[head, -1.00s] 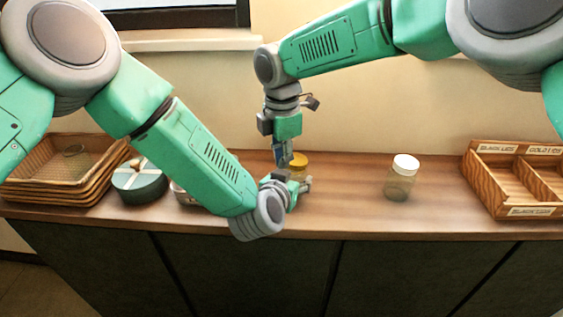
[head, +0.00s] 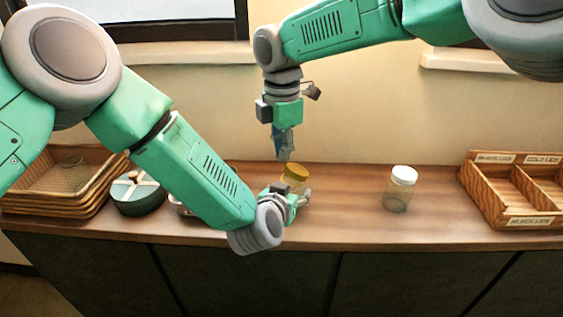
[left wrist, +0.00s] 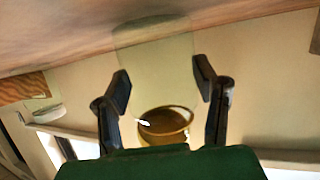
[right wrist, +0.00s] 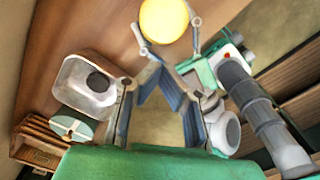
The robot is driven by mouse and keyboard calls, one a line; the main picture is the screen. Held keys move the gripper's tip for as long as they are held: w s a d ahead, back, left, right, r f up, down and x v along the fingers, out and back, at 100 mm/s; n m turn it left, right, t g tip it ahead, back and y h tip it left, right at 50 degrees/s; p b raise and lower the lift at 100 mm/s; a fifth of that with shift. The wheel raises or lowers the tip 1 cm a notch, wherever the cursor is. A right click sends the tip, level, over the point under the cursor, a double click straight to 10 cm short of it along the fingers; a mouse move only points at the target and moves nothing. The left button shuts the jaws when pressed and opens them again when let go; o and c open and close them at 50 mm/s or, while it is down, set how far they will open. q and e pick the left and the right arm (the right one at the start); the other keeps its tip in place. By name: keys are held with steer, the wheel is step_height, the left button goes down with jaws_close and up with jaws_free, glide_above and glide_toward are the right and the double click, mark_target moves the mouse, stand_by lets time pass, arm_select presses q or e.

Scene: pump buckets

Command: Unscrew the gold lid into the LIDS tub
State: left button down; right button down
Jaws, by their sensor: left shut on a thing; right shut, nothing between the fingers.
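The jar with the gold lid (head: 295,171) stands near the middle of the counter, partly hidden by my left gripper. My left gripper (head: 303,196) is shut on this jar from the side, below the lid. In the left wrist view my fingers (left wrist: 162,82) flank the clear jar body, with the gold lid (left wrist: 166,124) at the bottom of the picture. My right gripper (head: 285,157) points down, shut and empty, just above the lid. In the right wrist view its blue fingers (right wrist: 162,72) meet below the lid (right wrist: 164,19), apart from it in the picture.
A wooden tray (head: 486,202) with compartments labelled for black and gold lids is at the right. A white-lidded jar (head: 400,188) stands on clear counter. At the left are stacked baskets (head: 52,207) and a round green divided container (head: 139,204). My left arm partly hides another container.

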arm_select(q)
steer(key=c, duration=0.5)
jaws_free()
steer(key=shift+v, duration=3.95)
